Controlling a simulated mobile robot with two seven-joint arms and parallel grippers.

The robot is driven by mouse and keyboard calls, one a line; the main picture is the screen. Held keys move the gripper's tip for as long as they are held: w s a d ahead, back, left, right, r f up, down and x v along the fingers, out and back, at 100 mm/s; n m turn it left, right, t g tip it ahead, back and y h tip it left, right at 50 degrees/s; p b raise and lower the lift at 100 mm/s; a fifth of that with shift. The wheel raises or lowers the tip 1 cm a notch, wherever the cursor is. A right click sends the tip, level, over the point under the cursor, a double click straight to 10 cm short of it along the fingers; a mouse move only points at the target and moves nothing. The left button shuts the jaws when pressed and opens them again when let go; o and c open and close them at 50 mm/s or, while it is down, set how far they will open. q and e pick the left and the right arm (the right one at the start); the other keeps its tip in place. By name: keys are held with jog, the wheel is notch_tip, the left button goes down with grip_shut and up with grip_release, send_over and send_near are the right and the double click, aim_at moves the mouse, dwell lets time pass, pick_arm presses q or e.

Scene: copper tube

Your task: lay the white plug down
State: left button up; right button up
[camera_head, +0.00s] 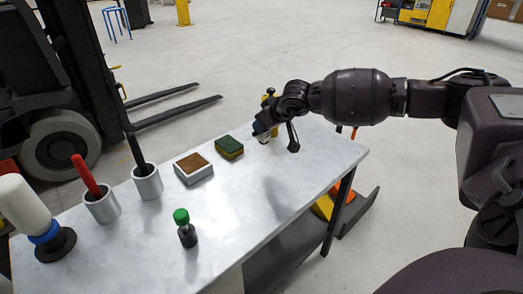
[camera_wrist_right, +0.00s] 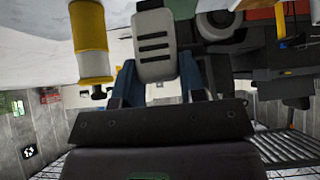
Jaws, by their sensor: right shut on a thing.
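The white plug (camera_wrist_right: 155,45), a pale body with dark slots, sits between the two blue fingers of my right gripper (camera_wrist_right: 158,85) in the right wrist view. In the head view, my right gripper (camera_head: 264,130) is at the far end of the white table (camera_head: 235,215), shut on the plug. Only a small pale bit of the plug shows there, below the fingers. I cannot tell whether it touches the tabletop. My left gripper is out of view.
A yellow and white cylinder (camera_wrist_right: 90,45) stands close beside the plug. The table's right part is clear.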

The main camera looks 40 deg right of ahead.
notch_tip(320, 180, down, 9)
jog(key=shift+r+b, duration=0.1)
jog(key=shift+b, duration=0.45)
jog(key=shift+r, duration=0.1)
jog(key=shift+f, duration=0.25)
jog(key=o, duration=1.1)
jog(key=shift+r, duration=0.2)
